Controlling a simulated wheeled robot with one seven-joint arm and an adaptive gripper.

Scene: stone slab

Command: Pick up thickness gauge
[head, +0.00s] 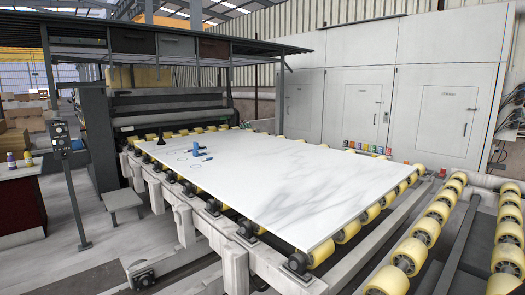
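A large white marble slab (290,180) with grey veins lies on yellow rollers. Several small things are on its far left part. A blue upright object (195,148) stands there, with small dark bits close to it. A small black object (161,140) stands near the slab's left edge. Thin dark ring-like outlines lie between and in front of them. All are too small for me to tell which one is the thickness gauge. My gripper is not in view.
Yellow rollers (411,257) run along the right and under the slab. A control post (62,140) and a grey step (124,200) stand at the left. Bottles (28,158) stand on a counter at far left. Grey cabinets (360,105) line the back. Open floor (95,225) lies front left.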

